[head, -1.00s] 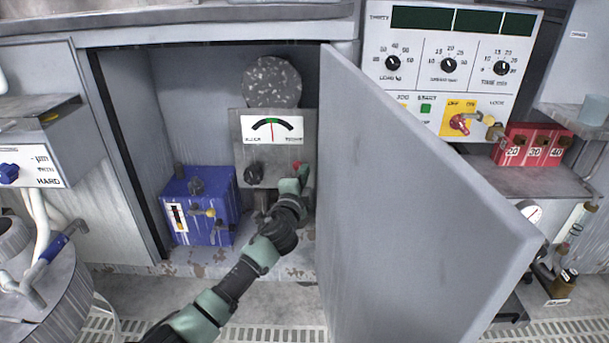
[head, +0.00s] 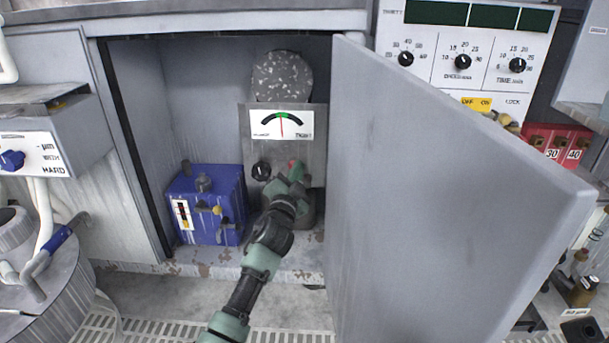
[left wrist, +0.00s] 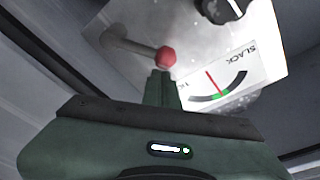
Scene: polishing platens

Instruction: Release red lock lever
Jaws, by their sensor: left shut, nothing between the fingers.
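The red lock lever is on the grey gauge panel (head: 262,150) inside the open cabinet. Its red knob (head: 294,165) shows just above my left gripper (head: 289,180), which hides part of the panel. In the left wrist view the lever is a grey rod with a red knob (left wrist: 166,57), running from a round pivot (left wrist: 113,38) towards the gauge side. My left gripper (left wrist: 161,84) is shut and empty, its fingertips close below the knob; I cannot tell whether they touch. The gauge (head: 281,123) has its needle near the green mark. My right gripper is out of view.
The open cabinet door (head: 430,200) stands close to the right of my left arm. A blue box (head: 208,205) with small levers sits left of the panel. A speckled round disc (head: 282,77) is above it. A black knob (head: 261,171) is on the panel.

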